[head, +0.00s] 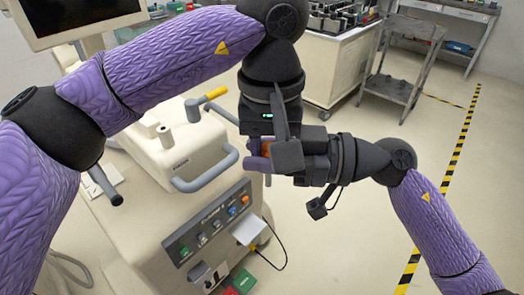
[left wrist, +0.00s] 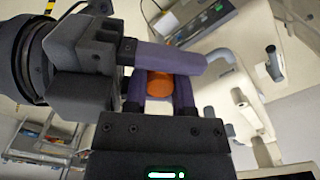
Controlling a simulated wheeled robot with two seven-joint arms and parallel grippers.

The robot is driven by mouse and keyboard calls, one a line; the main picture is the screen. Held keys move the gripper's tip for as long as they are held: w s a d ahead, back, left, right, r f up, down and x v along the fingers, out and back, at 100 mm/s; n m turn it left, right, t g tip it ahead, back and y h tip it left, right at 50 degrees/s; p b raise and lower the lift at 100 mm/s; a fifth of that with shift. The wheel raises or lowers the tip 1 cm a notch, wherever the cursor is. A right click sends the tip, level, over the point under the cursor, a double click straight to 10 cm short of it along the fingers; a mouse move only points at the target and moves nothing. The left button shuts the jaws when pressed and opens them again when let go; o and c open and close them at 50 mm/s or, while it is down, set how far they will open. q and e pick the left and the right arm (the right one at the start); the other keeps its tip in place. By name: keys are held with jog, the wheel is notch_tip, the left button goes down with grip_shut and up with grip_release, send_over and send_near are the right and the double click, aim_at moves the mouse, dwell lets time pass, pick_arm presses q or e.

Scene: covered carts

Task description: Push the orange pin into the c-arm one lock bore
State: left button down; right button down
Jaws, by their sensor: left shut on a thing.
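The orange pin (left wrist: 160,84) shows between the two purple fingers of my left gripper (left wrist: 159,92) in the left wrist view, with a pale part below it. My left gripper is shut on it. In the head view only a bit of orange (head: 266,148) shows beside the dark gripper bodies. My right gripper (head: 256,158) comes in from the right, close against the left one. One of its purple fingers (left wrist: 170,57) crosses just beyond the pin; I cannot tell whether it grips. The white c-arm cart (head: 140,215) stands below and behind the grippers. I cannot make out its lock bore.
The cart has a grey handle loop (head: 205,178), a yellow-tipped lever (head: 215,93) and a panel with coloured knobs (head: 212,230). A grey trolley (head: 400,88) and a cabinet (head: 340,65) stand behind. The floor on the right is clear beside striped tape (head: 455,150).

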jog(key=shift+s+a+g, duration=0.1)
jog(key=shift+s+g, duration=0.15)
jog(key=shift+g, duration=0.05)
jog(key=shift+c, duration=1.8)
grip_release()
jog(key=shift+w, duration=0.1)
jog(key=d, duration=1.2)
jog(key=shift+s, duration=0.2)
